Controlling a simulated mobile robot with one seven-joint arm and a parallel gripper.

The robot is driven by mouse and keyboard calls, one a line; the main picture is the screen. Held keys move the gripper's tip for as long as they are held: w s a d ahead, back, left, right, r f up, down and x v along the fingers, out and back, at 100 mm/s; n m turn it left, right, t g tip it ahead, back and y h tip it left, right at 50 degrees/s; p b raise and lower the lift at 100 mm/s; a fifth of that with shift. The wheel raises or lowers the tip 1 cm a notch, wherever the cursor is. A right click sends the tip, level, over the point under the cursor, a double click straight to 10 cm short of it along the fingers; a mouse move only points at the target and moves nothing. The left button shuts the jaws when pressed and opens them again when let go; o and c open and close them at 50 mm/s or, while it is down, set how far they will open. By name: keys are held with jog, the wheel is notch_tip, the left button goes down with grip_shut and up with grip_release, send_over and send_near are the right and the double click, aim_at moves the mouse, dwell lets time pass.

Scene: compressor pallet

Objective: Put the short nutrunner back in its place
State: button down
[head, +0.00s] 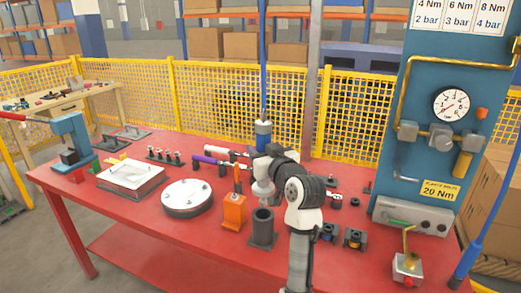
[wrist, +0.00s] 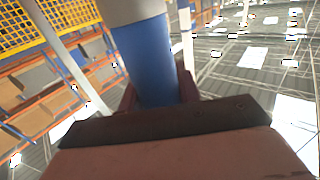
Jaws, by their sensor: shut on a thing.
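The short nutrunner, a blue cylinder with a pale grey end (head: 263,134), is held upright above the red table in the head view. In the wrist view its blue body (wrist: 147,62) stands between my fingers. My gripper (head: 262,150) is shut on it; its dark red fingers also show in the wrist view (wrist: 158,98). A dark grey cylindrical holder (head: 262,228) with an open top stands on the table in front of and below my gripper. My arm hides part of the table behind it.
An orange holder (head: 234,212) with an orange-handled tool stands just left of the grey holder. A round metal plate (head: 187,197) and a white tray (head: 131,176) lie further left. A blue gauge panel (head: 432,120) rises at the right.

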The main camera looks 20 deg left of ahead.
jog(key=shift+f+b, duration=2.9)
jog(key=shift+f, duration=1.05)
dwell(0.5)
jog(key=c, duration=0.9)
grip_release()
jog(key=shift+f, duration=0.2)
jog(key=b+v, duration=0.2)
jog(key=v, duration=1.2)
jog(key=shift+b, duration=0.35)
jog(key=shift+a+r, duration=0.1)
